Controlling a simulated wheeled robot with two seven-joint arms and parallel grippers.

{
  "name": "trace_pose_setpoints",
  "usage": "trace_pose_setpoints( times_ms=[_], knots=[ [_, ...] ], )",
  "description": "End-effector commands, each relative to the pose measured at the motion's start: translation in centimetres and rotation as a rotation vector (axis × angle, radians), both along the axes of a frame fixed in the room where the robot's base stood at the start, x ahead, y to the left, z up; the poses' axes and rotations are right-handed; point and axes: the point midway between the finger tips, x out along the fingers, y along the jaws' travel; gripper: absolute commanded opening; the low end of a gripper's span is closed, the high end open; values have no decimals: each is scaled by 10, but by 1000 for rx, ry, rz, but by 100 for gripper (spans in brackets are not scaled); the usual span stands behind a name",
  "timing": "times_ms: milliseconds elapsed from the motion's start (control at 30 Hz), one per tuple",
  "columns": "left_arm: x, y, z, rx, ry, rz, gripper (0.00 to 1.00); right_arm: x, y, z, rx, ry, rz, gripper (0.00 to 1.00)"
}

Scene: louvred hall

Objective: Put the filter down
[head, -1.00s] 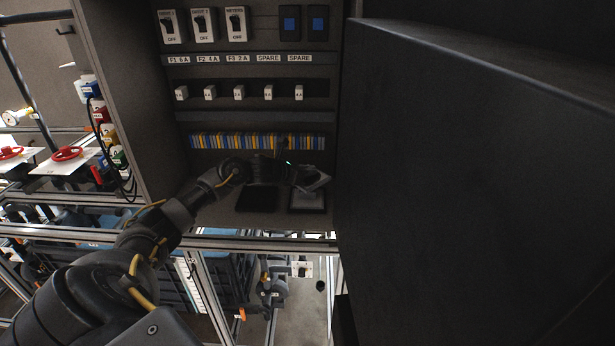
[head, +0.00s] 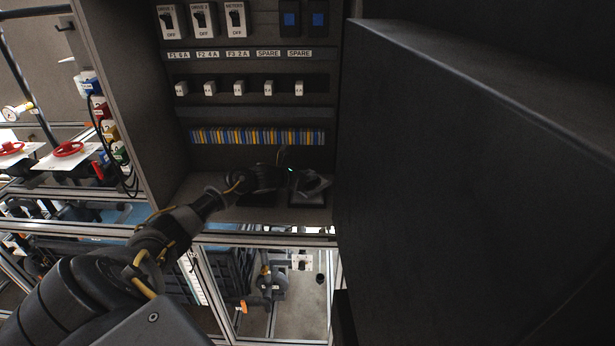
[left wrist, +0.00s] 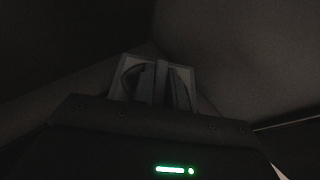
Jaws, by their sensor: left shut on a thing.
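The filter (head: 315,186) is a small, dark grey piece at the bottom of the open cabinet. My left gripper (head: 296,181) reaches in from the left and is shut on it. The filter is low over the right-hand dark tray (head: 307,202) on the cabinet floor; I cannot tell whether it touches. A second dark tray (head: 258,200) lies to the left, partly under my gripper. In the left wrist view the filter (left wrist: 129,73) shows as a pale grey square-edged piece behind my fingers (left wrist: 166,88). My right gripper is not in view.
The cabinet's large dark door (head: 470,190) stands open on the right. Above the trays are a row of blue and yellow terminals (head: 257,136), fuses (head: 239,88) and switches (head: 203,20). The cabinet's left wall (head: 125,100) is close to my arm.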

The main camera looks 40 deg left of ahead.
Motion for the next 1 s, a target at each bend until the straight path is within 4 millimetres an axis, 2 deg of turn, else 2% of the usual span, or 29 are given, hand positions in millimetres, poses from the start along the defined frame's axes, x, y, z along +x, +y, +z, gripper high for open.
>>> trace_pose_setpoints(
  times_ms=[233,267,400,733,900,1000],
  knots=[
    [0,0,-6,1,-1,1,0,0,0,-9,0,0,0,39],
    [0,0,-5,1,-1,1,18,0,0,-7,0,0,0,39],
    [0,0,-5,1,0,0,36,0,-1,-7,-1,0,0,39],
    [0,0,-2,0,0,0,36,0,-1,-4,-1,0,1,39],
    [0,0,14,-2,0,0,36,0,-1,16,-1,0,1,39],
    [-19,4,10,6,2,-1,36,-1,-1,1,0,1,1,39]
  ],
)
